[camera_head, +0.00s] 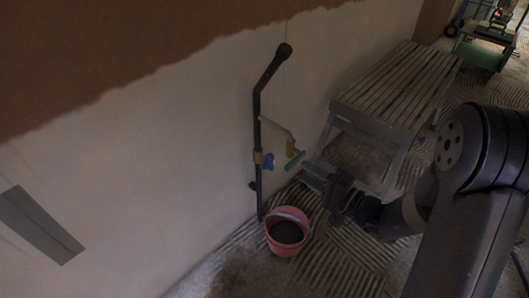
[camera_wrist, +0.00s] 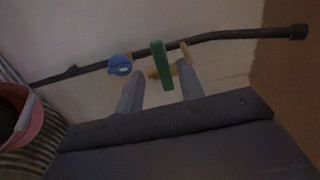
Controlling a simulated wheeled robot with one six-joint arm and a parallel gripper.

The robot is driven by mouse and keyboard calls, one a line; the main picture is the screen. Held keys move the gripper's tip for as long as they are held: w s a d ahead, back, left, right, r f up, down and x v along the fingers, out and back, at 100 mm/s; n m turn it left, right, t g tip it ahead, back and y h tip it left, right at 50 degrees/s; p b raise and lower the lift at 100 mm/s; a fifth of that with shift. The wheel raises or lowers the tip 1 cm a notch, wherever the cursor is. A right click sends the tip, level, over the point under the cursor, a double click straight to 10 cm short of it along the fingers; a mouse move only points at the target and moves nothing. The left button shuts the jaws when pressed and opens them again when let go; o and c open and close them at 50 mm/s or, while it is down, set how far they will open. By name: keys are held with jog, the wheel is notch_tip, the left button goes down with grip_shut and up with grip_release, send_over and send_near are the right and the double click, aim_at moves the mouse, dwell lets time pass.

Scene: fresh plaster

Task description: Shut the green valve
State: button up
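The green valve (camera_head: 294,160) has a flat bar handle on a brass-yellow branch pipe (camera_head: 274,127) off a dark wall pipe (camera_head: 257,108). In the wrist view the green handle (camera_wrist: 162,65) stands between my two fingers, lengthwise along them. My gripper (camera_head: 309,172) is open around or just short of the handle, with gaps on both sides. The wrist view shows the spread fingertips of my gripper (camera_wrist: 161,80). A blue valve (camera_head: 267,162) sits on the dark pipe to the left; it also shows in the wrist view (camera_wrist: 119,65).
A pink bucket (camera_head: 288,236) with dark contents stands on the ridged floor below the valves. A slatted wooden bench (camera_head: 398,85) stands to the right of the pipe. A green cart (camera_head: 482,52) is at the far right. The plaster wall is close behind the pipe.

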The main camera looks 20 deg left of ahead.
aim_at(295, 162)
jog(key=v, duration=0.8)
dwell(0.4)
jog(key=x, duration=1.2)
jog(key=shift+d, duration=0.1)
jog(key=shift+s+d, duration=0.15)
jog(key=shift+d, duration=0.25)
jog(key=v, duration=1.1)
jog(key=x, duration=1.2)
jog(key=shift+s, duration=0.1)
jog(key=shift+r+m, duration=0.45)
jog(key=shift+m, duration=0.75)
